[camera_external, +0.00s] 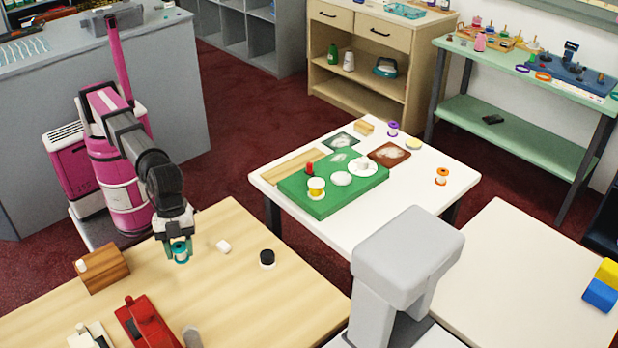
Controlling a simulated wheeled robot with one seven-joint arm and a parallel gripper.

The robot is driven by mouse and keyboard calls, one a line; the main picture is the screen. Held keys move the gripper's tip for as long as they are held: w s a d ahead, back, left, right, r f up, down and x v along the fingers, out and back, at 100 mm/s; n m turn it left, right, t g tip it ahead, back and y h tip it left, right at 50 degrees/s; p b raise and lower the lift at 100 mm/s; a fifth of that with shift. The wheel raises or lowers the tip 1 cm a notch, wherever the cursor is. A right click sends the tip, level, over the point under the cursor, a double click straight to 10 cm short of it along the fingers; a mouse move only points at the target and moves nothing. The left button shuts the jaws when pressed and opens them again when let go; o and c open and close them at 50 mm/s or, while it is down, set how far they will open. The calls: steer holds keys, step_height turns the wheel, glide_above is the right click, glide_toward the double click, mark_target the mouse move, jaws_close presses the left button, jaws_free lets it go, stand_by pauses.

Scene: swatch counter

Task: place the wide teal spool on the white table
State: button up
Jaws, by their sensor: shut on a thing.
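My gripper (178,248) is shut on the teal spool (181,254), which has white showing at its rim. It is over the light wooden table at the left; I cannot tell whether the spool touches the tabletop. The white table (415,200) stands to the right and farther back, beyond a gap. On it are a green board (318,203), a yellow and white spool (316,188), a purple spool (393,129) and an orange spool (442,176).
The wooden table (255,300) also holds a white block (223,246), a black-topped spool (267,258), a wooden block (104,270) and a red tool (148,322). A grey post (408,250) rises in front of the white table. The white table's right part has bare room.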

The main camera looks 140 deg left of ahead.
glide_above(175, 296)
steer(key=s, duration=0.1)
steer(key=f, duration=0.3)
steer(key=shift+s+a+f, duration=0.15)
steer(key=shift+s+a, duration=0.05)
steer(key=shift+a, duration=0.1)
steer(key=shift+f, duration=2)
steer(key=shift+f, duration=0.15)
steer(key=o, duration=1)
steer(key=v, duration=1.1)
steer(key=shift+s+r, duration=0.1)
steer(key=shift+r, duration=0.15)
steer(key=shift+o, duration=0.4)
steer(key=shift+s+a+r, duration=0.1)
steer(key=shift+r, duration=0.3)
